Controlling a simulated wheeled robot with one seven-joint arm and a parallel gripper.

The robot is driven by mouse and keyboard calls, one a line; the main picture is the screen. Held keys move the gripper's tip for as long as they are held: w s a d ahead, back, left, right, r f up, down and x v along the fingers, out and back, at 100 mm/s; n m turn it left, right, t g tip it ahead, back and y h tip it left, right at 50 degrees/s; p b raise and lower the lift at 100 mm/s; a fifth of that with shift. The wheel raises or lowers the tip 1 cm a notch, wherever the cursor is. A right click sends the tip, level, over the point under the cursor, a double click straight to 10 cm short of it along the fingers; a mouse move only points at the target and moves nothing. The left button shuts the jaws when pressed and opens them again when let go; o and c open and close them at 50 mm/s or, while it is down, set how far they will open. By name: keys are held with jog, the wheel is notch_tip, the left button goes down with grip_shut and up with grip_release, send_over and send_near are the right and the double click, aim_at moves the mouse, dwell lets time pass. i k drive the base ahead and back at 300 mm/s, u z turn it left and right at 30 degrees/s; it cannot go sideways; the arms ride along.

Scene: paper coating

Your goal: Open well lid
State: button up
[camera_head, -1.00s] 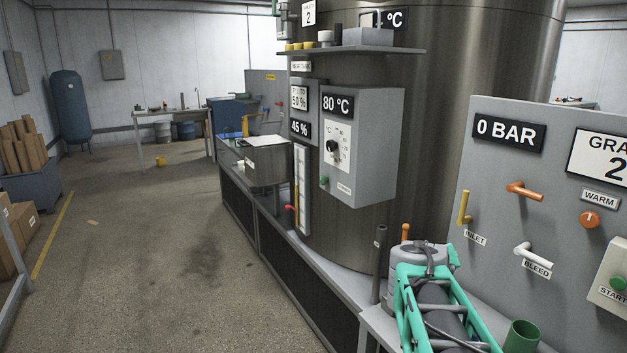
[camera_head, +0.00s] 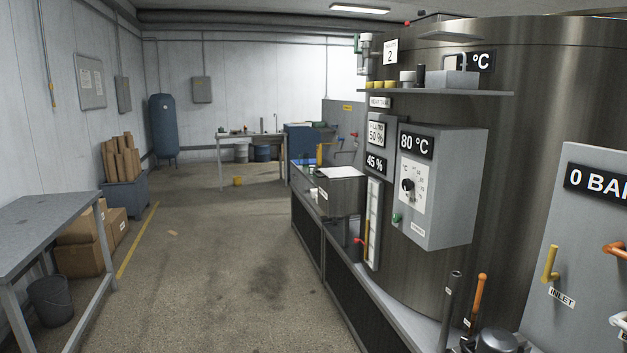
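No part labelled as a well lid can be made out. A grey metal box with a pale flat top (camera_head: 341,172) stands on the low bench beside the tank; I cannot tell whether that top is the lid. The large steel tank (camera_head: 500,115) fills the right side, with a flat piece (camera_head: 455,35) near its top edge. My gripper is not in view. A dark rounded part (camera_head: 497,341) shows at the bottom edge, mostly cut off.
A grey control box reading 80 °C (camera_head: 440,190) juts from the tank under a shelf (camera_head: 440,91). A panel reading 0 BAR (camera_head: 590,240) is at right. A grey table (camera_head: 45,225) and bucket (camera_head: 50,300) stand at left. The floor (camera_head: 220,270) between is clear.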

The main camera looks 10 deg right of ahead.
aim_at(332, 174)
jog(key=u, duration=0.1)
jog(key=i, duration=2.95)
jog(key=u, duration=1.7)
